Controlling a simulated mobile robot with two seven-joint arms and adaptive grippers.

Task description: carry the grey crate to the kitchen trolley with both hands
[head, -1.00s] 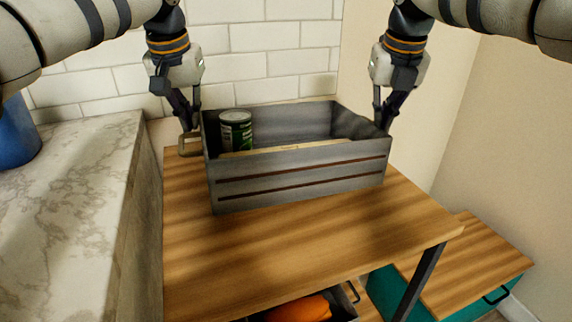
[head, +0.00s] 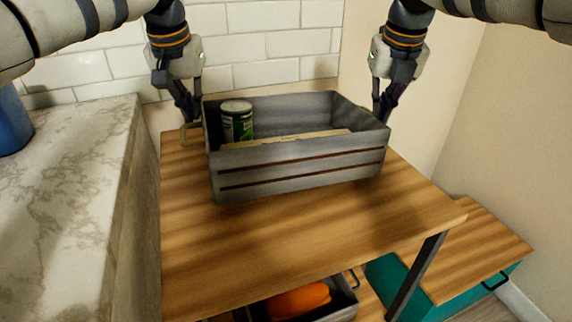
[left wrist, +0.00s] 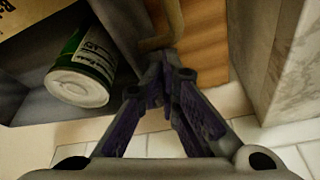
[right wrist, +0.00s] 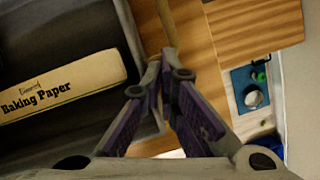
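The grey crate (head: 300,171), a slatted box, is over the upper wooden top (head: 300,240); I cannot tell whether it touches. Inside are a green can (head: 237,122) and a baking paper box (right wrist: 60,88). My left gripper (head: 190,120) is shut on the crate's left handle (head: 184,132); the grip also shows in the left wrist view (left wrist: 172,65). My right gripper (head: 379,119) is shut on the right handle, seen between the fingers in the right wrist view (right wrist: 168,70). The crate hides that handle in the head view. I cannot tell which furniture is the trolley.
A marble counter (head: 65,190) with a blue vessel (head: 12,122) stands close on the left. A tiled wall is behind, a plain wall on the right. Below are a tray (head: 340,298) with an orange item (head: 298,300) and a lower wood-topped teal unit (head: 470,255).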

